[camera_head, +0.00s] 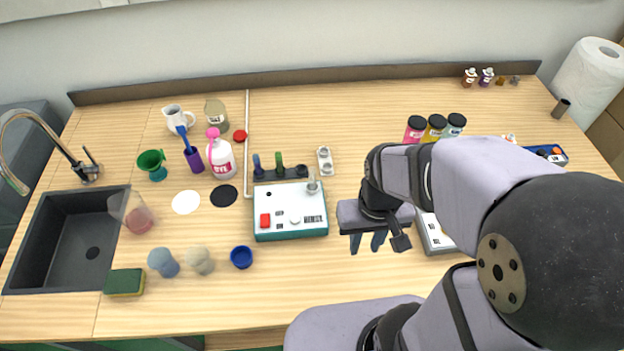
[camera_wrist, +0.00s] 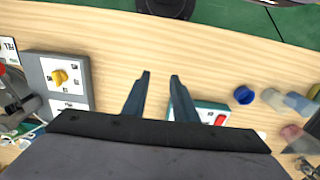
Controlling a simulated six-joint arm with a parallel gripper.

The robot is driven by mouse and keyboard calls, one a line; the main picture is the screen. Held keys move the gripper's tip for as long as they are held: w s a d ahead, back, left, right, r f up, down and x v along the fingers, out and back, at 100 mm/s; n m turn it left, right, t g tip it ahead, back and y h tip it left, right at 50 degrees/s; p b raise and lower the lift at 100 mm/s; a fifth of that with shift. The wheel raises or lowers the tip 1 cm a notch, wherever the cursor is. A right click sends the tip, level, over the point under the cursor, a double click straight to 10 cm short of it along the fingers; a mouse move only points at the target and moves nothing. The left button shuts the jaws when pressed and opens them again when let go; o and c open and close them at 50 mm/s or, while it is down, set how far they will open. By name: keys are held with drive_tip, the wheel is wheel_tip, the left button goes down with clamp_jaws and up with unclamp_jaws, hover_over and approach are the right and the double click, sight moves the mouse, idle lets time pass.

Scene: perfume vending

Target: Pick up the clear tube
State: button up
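A small clear tube-like piece (camera_head: 313,184) stands at the back right of the white-topped teal device (camera_head: 290,228); it is tiny and hard to make out. My gripper (camera_head: 366,243) is right of that device, pointing down over the wood counter, with its two fingers apart and nothing between them. In the wrist view my gripper (camera_wrist: 161,77) is also open and empty, with the device (camera_wrist: 205,106) partly hidden behind the right finger. I cannot make out the tube in the wrist view.
A grey device with a yellow knob (camera_wrist: 61,77) stands on the other side of my gripper. A blue cup (camera_head: 241,257), a white two-hole holder (camera_head: 325,160) and a rack with dark and green pieces (camera_head: 280,173) are around the teal device. The front counter is mostly clear.

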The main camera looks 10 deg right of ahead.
sight(312, 179)
drive_tip(key=shift+o, duration=0.9)
drive_tip(key=w+d+f+n+t+h+b, duration=0.25)
drive_tip(key=w+n+b, duration=0.35)
drive_tip(key=w+n, duration=0.3)
drive_tip(key=w+d+f+n+t+h+b, duration=0.2)
drive_tip(key=w+f+n+t+h+b, duration=0.15)
drive_tip(key=w+n+b, duration=0.45)
drive_tip(key=w+a+f+n+t+y+b, duration=0.1)
drive_tip(key=w+a+n+t+y+b, duration=0.3)
drive_tip(key=w+a+n, duration=0.8)
drive_tip(key=s+n+t, duration=0.1)
drive_tip(key=s, duration=0.1)
drive_tip(key=s+n+t+b, duration=0.1)
drive_tip(key=s+n, duration=0.1)
drive_tip(key=s, duration=0.1)
drive_tip(key=s+a+n+t, duration=0.1)
drive_tip(key=s+n, duration=0.1)
drive_tip(key=shift+s+a+b, duration=0.1)
drive_tip(key=shift+s+b, duration=0.2)
drive_tip(key=shift+s, duration=0.1)
drive_tip(key=shift+r+p+x, duration=0.15)
drive_tip(key=shift+p+x, duration=0.15)
drive_tip(key=shift+x, duration=1.55)
drive_tip(key=shift+r+p+x, duration=0.1)
drive_tip(key=shift+p+x, duration=0.15)
drive_tip(key=shift+x, duration=1.6)
